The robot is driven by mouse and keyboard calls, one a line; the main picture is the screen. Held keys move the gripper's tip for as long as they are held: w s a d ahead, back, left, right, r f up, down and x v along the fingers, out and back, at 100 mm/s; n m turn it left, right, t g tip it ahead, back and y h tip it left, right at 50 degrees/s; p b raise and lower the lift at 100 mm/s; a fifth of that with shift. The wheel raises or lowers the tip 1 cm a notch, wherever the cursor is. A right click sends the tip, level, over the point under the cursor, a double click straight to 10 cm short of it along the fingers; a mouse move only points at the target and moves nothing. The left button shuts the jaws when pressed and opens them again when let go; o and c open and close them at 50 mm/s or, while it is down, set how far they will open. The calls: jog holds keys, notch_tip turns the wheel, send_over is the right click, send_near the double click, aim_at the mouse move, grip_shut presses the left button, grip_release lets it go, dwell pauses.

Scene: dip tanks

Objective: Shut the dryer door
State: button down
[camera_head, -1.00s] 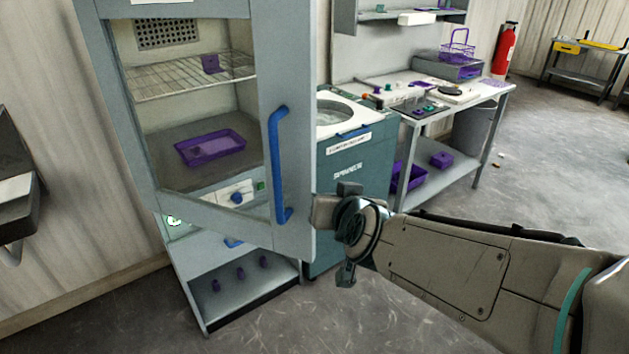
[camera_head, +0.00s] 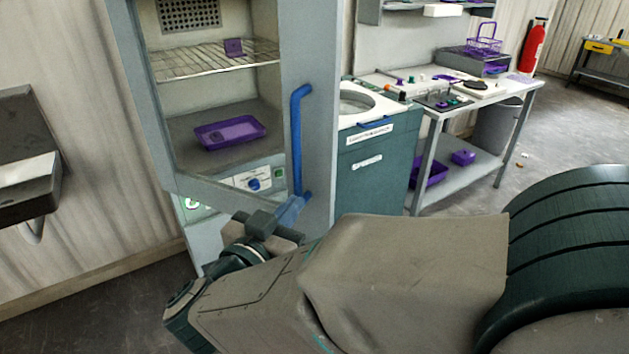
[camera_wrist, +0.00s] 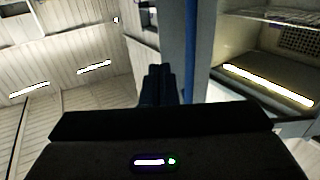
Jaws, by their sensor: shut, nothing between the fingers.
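The dryer door (camera_head: 312,150) is a grey frame with a large window and a vertical blue handle (camera_head: 297,135) near its right edge. It stands ajar, its handle side out from the dryer cabinet (camera_head: 200,235). My gripper (camera_head: 290,212) is shut and empty, close by the lower end of the handle in the head view. In the wrist view the dark fingers (camera_wrist: 158,85) point along the door's edge, beside the blue handle (camera_wrist: 190,50). I cannot tell whether they touch the door. My arm hides the lower part of the cabinet.
Inside the dryer are a wire shelf (camera_head: 200,62) and a purple tray (camera_head: 230,133). A teal spinner unit (camera_head: 370,180) stands just right of the door, with a workbench (camera_head: 510,92) beyond. A grey wall basin (camera_head: 25,180) is at left.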

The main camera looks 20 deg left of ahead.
aim_at(331, 160)
jog(key=w, duration=0.4)
jog(key=w+d+p, duration=0.1)
jog(key=w, duration=0.3)
jog(key=w+d+p, duration=0.1)
jog(key=w, duration=0.4)
jog(key=shift+w, duration=0.1)
